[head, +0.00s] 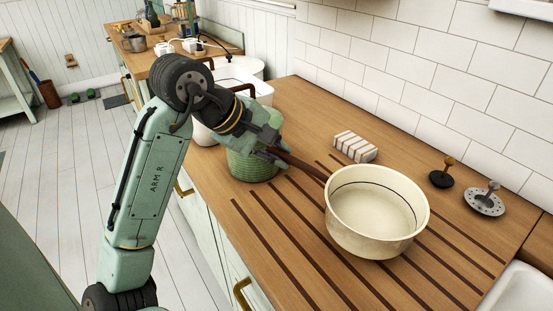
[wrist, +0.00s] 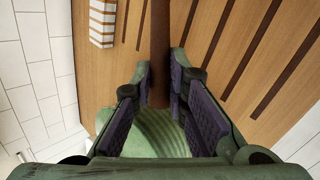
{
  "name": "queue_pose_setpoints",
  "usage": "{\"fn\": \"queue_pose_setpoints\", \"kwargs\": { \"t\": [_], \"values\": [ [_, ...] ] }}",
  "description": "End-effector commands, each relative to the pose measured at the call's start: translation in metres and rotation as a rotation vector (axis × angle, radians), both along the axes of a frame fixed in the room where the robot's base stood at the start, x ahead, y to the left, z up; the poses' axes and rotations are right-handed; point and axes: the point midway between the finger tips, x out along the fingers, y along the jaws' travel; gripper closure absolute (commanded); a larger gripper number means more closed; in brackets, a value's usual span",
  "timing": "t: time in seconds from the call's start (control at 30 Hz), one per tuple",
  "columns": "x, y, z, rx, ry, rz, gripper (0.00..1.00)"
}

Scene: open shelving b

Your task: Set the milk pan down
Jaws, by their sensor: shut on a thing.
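The milk pan (head: 376,213) is a cream, round pan with a dark line inside its rim. It appears upright, over the grooved part of the wooden counter; I cannot tell whether its base touches the wood. Its brown handle (head: 302,166) points left to my gripper (head: 276,153). In the wrist view my gripper (wrist: 161,85) is shut on the handle (wrist: 159,50), with a purple pad on each side of it. The pan's bowl is out of the wrist view.
A green ribbed pot (head: 252,166) stands just below my gripper. A striped block (head: 355,147) lies behind the handle. Two small knobbed things, one black (head: 441,173) and one grey (head: 484,200), stand to the right by the tiled wall. A white sink edge (head: 520,292) is at lower right.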

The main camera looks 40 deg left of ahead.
Motion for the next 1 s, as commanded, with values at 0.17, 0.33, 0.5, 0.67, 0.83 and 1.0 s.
{"fn": "queue_pose_setpoints", "kwargs": {
  "t": [0.17, 0.33, 0.5, 0.67, 0.83, 1.0],
  "values": [
    [-0.002, 0.001, -0.023, -0.004, 0.000, 0.003, 1.00],
    [-0.001, 0.000, -0.029, -0.002, -0.002, 0.000, 1.00],
    [-0.001, 0.000, -0.030, -0.002, -0.002, 0.000, 1.00],
    [-0.001, 0.000, -0.031, -0.001, 0.000, -0.001, 0.80],
    [-0.001, 0.000, -0.031, 0.000, 0.000, 0.000, 0.69],
    [-0.001, 0.000, -0.031, 0.000, 0.000, 0.000, 0.66]
  ]
}}
